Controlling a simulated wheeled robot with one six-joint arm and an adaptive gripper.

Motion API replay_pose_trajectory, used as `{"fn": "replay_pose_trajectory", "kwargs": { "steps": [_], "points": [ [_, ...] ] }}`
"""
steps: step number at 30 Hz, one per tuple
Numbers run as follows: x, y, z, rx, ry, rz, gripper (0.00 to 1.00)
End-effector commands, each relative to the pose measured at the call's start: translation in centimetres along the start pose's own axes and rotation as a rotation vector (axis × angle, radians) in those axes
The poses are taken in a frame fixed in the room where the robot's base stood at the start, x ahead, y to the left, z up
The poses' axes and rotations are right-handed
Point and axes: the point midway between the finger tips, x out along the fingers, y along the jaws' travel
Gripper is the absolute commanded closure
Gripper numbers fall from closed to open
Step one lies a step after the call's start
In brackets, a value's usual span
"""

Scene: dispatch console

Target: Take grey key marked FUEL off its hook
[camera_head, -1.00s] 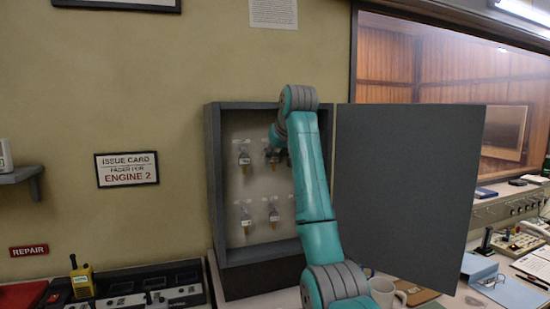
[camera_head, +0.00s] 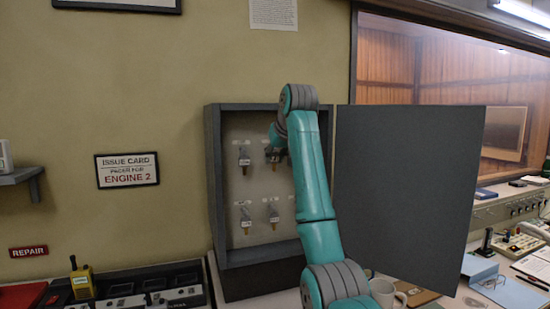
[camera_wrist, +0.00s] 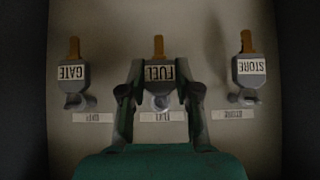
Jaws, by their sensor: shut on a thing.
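The grey key marked FUEL (camera_wrist: 159,72) hangs in the middle of the wrist view, which is upside down. Its tan end (camera_wrist: 158,46) points to the top of that picture. My gripper (camera_wrist: 158,80) has a finger on each side of the key's grey head and is shut on it. In the head view my gripper (camera_head: 276,152) is at the upper row of the open key cabinet (camera_head: 213,185), partly hidden by my arm.
The GATE key (camera_wrist: 72,76) and STORE key (camera_wrist: 248,72) hang on either side, clear of my fingers. A lower row of keys (camera_head: 246,216) hangs below. The cabinet's open door (camera_head: 410,190) stands to the right. A mug (camera_head: 383,291) is on the desk below.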

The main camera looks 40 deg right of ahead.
Motion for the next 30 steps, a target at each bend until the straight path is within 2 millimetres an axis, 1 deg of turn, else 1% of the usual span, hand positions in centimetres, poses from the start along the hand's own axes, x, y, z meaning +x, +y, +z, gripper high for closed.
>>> {"fn": "replay_pose_trajectory", "kwargs": {
  "steps": [30],
  "points": [
    [-1.9,0.0,1.8,0.0,0.001,0.0,0.96]
  ]
}}
